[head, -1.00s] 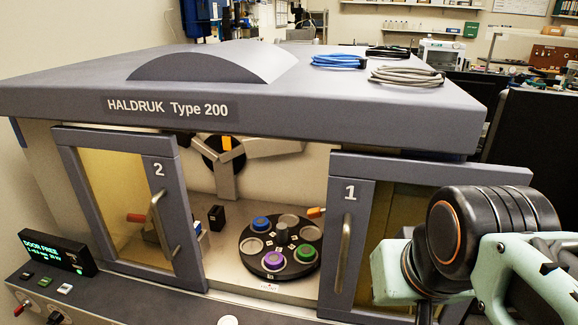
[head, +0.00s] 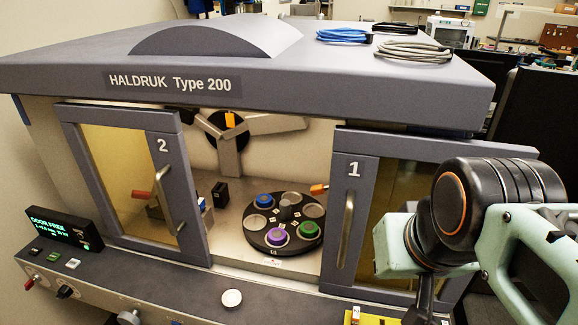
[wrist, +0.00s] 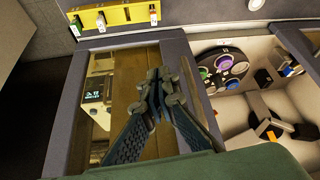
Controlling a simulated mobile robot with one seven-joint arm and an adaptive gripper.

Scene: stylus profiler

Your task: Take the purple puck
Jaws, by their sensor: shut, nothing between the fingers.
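The purple puck (head: 278,236) sits in a front pocket of the round black carousel (head: 253,240) inside the machine. It also shows in the wrist view (wrist: 205,73), up and right of my gripper. A green puck (head: 308,230) is to its right and a blue puck (head: 264,200) behind it. My gripper (wrist: 156,84) is shut and empty. It appears over the amber window of door 1 (wrist: 125,60), apart from the puck. In the head view my arm hides much of the gripper.
The carousel shows through the gap between door 2 (head: 163,190) and door 1 (head: 352,215), both with upright handles. An orange-tipped part (head: 318,188) and a black block (head: 220,194) stand near the carousel. A yellow strip (wrist: 115,18) lies along the front ledge.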

